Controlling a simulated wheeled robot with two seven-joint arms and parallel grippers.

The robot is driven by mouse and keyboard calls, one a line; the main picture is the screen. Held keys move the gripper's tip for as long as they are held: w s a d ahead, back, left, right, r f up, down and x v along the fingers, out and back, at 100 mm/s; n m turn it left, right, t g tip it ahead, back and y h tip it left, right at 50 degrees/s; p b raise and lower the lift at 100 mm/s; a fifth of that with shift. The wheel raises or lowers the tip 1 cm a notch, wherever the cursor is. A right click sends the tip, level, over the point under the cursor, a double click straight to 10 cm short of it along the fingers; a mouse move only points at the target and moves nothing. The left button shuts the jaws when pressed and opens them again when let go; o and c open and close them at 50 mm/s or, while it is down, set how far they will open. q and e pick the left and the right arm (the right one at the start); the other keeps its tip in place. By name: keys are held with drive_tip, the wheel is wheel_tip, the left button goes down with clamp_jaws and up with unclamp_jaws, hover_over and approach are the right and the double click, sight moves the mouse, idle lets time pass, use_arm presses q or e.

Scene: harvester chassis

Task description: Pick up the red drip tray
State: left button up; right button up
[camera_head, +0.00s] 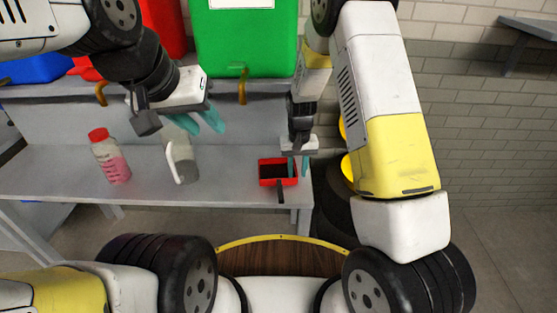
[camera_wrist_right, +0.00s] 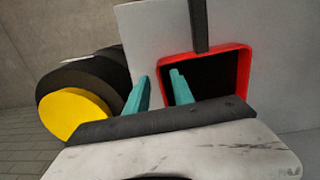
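The red drip tray (camera_head: 263,181) with a dark inside lies on the right end of the grey bench shelf in the head view. Its black handle (camera_head: 280,192) points toward me over the front edge. In the right wrist view the tray's red rim (camera_wrist_right: 245,70) and handle (camera_wrist_right: 199,25) show. My right gripper (camera_head: 298,166) is at the tray's right side, open. In the wrist view its teal fingers (camera_wrist_right: 159,90) stand either side of the near side rim, one over the inside, one outside. My left gripper (camera_head: 204,121) is open and empty above the shelf.
A bottle with red cap and pink liquid (camera_head: 112,160) and a greyish-white jug (camera_head: 182,160) stand on the shelf left of the tray. A green bin (camera_head: 245,40) stands on the upper level. Black wheels with yellow hubs (camera_wrist_right: 75,115) are beside the shelf's right end.

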drive_tip(key=shift+f, duration=0.2)
clamp_jaws()
idle(1.3)
